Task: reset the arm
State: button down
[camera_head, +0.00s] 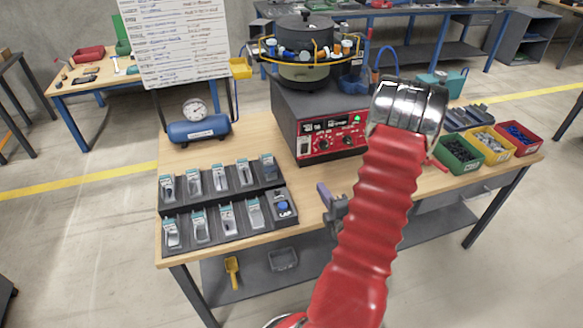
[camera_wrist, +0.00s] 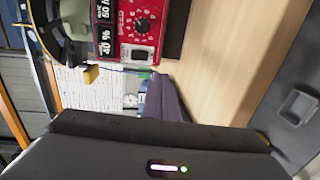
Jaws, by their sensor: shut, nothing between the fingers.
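My red arm rises through the middle of the head view and bends over the front of the workbench (camera_head: 300,190). My gripper (camera_head: 323,190) shows to the left of the arm, partly hidden by it, near the bench's front edge and right of the black parts tray (camera_head: 232,240). In the wrist view my gripper's purple-grey fingers (camera_wrist: 160,84) lie together, shut with nothing between them.
The bowl feeder (camera_head: 305,60) stands on its control box (camera_head: 315,115) behind the gripper. A blue air tank (camera_head: 199,129) is at left. Green (camera_head: 459,155), yellow (camera_head: 489,145) and red (camera_head: 517,138) bins stand at right. A grey tray (camera_head: 283,259) and yellow scoop (camera_head: 232,271) lie on the lower shelf.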

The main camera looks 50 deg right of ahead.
jog(key=shift+w, duration=0.1)
jog(key=shift+w+r, duration=0.2)
jog(key=shift+w, duration=0.1)
jog(key=w+a+r+m+g+y, duration=0.25)
jog(key=w+a+r, duration=0.3)
jog(key=w, duration=0.35)
jog(key=w+a+r+m+g, duration=0.2)
jog(key=w+a+r+m, duration=0.1)
jog(key=a+r, duration=0.55)
jog(key=s+a+r+m+g+y, duration=0.1)
jog(key=s+a+r+m+y, duration=0.1)
jog(key=s+a, duration=0.3)
jog(key=s+a+r+m+g+y, duration=0.1)
jog(key=s+a+r, duration=0.3)
jog(key=a, duration=0.9)
jog(key=s+a+r+m+g+y, duration=0.2)
jog(key=s+a+r+m, duration=0.1)
jog(key=s+a, duration=0.4)
jog(key=a, duration=0.3)
jog(key=shift+r+y, duration=0.15)
jog(key=shift+y, duration=0.2)
